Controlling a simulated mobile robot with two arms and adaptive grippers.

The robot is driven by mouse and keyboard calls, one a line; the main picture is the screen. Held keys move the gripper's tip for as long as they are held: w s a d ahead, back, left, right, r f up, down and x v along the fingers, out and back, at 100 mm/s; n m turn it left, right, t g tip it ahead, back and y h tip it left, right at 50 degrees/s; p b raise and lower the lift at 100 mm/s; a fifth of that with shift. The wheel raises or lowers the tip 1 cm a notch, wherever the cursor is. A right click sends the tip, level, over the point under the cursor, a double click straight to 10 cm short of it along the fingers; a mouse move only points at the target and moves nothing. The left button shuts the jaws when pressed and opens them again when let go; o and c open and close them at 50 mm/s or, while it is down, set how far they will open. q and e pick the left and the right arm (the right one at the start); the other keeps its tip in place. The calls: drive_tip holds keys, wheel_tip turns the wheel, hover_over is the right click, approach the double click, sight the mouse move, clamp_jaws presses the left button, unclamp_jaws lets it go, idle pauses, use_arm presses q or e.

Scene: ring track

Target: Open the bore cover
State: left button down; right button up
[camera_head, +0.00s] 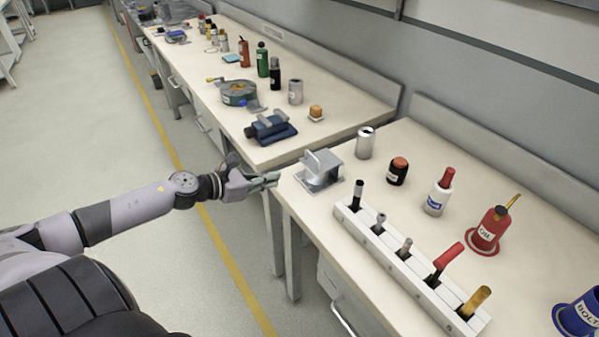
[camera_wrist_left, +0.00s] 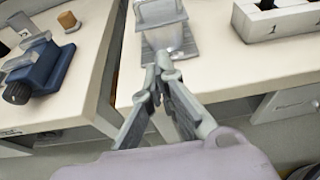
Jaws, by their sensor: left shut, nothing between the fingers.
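The bore cover seems to be part of the grey metal fixture (camera_head: 319,170) near the left edge of the nearer workbench. Its top carries an upright handle-like piece, and I cannot tell whether the cover is open or shut. The fixture also shows in the left wrist view (camera_wrist_left: 163,22), just beyond the fingertips. My left gripper (camera_head: 272,180) is shut and empty, at the bench edge just left of the fixture. In the left wrist view its fingertips (camera_wrist_left: 164,68) meet in front of the fixture; I cannot tell whether they touch it. My right gripper is not in view.
A white rack (camera_head: 395,262) with several upright tools stands along the nearer bench's front. A silver can (camera_head: 365,143) and a black jar (camera_head: 398,171) stand behind the fixture. A blue vise (camera_head: 271,130) sits on the farther bench. The floor left of the benches is clear.

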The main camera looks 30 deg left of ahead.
use_arm(q)
drive_tip(key=p+x, duration=0.1)
drive_tip(key=x, duration=0.6)
drive_tip(key=shift+w+a+r, duration=0.1)
drive_tip(key=shift+a, duration=0.05)
drive_tip(key=shift+w+d+f, duration=0.25)
drive_tip(key=shift+w+f, duration=0.05)
drive_tip(key=shift+w, duration=0.25)
drive_tip(key=shift+w+d+f, duration=0.1)
drive_tip(key=shift+w, duration=0.05)
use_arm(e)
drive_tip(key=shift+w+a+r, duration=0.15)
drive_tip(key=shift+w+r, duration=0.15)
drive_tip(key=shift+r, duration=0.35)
